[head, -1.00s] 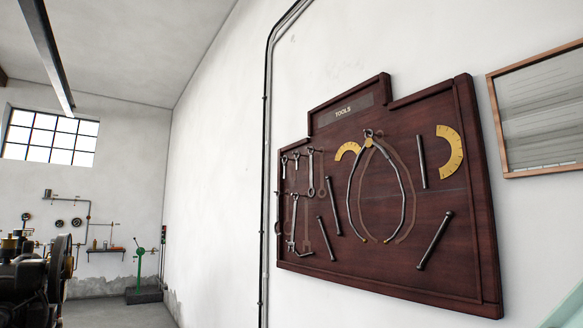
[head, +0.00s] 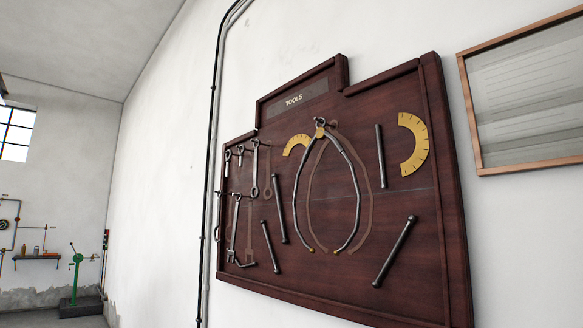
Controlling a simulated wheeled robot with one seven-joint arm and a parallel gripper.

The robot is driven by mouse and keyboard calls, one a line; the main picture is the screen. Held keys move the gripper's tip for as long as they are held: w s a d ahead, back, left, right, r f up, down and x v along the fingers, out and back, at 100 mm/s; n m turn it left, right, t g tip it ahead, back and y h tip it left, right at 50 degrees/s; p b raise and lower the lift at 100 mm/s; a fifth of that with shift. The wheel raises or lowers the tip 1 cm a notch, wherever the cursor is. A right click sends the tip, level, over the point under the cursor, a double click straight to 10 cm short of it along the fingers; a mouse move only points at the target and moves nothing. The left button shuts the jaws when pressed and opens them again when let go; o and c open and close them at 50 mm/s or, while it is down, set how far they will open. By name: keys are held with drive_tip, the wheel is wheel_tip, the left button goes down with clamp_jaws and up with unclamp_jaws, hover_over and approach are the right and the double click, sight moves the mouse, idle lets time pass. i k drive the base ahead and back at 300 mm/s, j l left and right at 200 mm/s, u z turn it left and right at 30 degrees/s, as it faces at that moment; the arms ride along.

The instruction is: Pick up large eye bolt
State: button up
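A dark wooden tool board (head: 420,270) marked "TOOLS" hangs on the white wall and fills the middle of the head view. Several eye-ended tools hang at its left side. The longest of the upper row (head: 255,170) has a ring at the top and looks like a large eye bolt, but I cannot tell for sure. Smaller ringed ones (head: 228,158) hang left of it. My gripper is not in view.
The board also holds large calipers (head: 357,195), yellow protractors (head: 414,145) and dark rods (head: 395,252). A framed sheet (head: 525,105) hangs at right. A dark pipe (head: 217,110) runs up the wall. A green stand (head: 76,275) and a shelf (head: 38,257) are far left.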

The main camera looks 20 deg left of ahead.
sight(228, 163)
drive_tip(key=i+j+z, duration=0.15)
drive_tip(key=j+z, duration=0.25)
drive_tip(key=j, duration=0.4)
drive_tip(key=j+z, duration=0.4)
drive_tip(key=j, duration=0.4)
drive_tip(key=k+j+z, duration=0.1)
drive_tip(key=j+z, duration=0.25)
drive_tip(key=j, duration=0.45)
